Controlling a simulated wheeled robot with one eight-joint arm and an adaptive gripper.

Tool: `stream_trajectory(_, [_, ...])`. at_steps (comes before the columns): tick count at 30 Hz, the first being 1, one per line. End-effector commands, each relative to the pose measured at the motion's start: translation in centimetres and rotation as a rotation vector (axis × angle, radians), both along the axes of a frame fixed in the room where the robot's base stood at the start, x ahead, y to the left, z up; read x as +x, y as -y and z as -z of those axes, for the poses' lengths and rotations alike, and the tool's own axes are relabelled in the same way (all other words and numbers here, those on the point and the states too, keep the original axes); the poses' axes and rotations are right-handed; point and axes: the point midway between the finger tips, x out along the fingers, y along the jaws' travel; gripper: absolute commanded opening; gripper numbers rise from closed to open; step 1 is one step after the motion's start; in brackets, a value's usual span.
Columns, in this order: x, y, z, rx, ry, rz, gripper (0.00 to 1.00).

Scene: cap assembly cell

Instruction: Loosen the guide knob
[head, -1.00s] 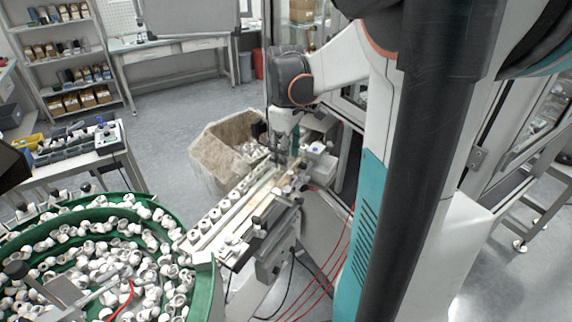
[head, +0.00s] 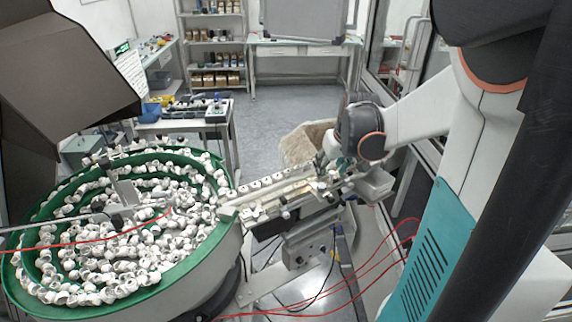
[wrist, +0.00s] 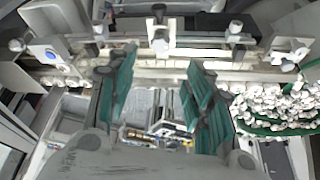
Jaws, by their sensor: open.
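The guide rail (head: 275,190) runs out from the bowl feeder and carries a row of white caps.
The green bowl feeder (head: 205,258) full of white caps stands at the left, joined to the rail. A pale bin (head: 298,146) stands behind the rail. Red hoses (head: 375,262) hang in front. Open floor lies beyond, toward the shelves.

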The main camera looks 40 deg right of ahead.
Motion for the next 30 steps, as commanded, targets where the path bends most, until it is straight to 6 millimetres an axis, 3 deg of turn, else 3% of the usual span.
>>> stream_trajectory(6, [1.5, 0.5, 3.7, 0.000, 0.000, -0.001, 0.47])
stream_trajectory(15, [3.1, 1.0, 7.8, 0.001, -0.001, -0.001, 0.47])
stream_trajectory(21, [3.6, 1.2, 9.1, 0.000, -0.001, -0.002, 0.47])
stream_trajectory(30, [3.6, 1.2, 9.3, 0.000, -0.001, -0.002, 0.47])
